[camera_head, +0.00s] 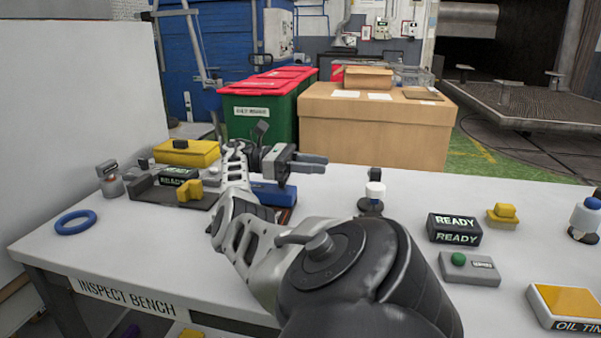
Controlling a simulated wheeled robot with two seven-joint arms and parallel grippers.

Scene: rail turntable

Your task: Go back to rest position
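My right arm reaches in from the bottom middle over the white inspection bench (340,190). Its gripper (322,162) is above the back of the bench, with its fingers pointing right. The two fingers show close together, and nothing is seen between them. From this angle I cannot tell whether they are open or shut. A blue item (272,193) lies on the bench below the gripper, partly hidden by the arm. My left gripper is not in view.
A dark tray (148,194), yellow box (190,152) and blue ring (76,221) are at left. A white-capped item (374,192), black READY block (454,230), green-button box (470,268) and oil tin (566,306) are at right. A cardboard box (375,133) stands behind.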

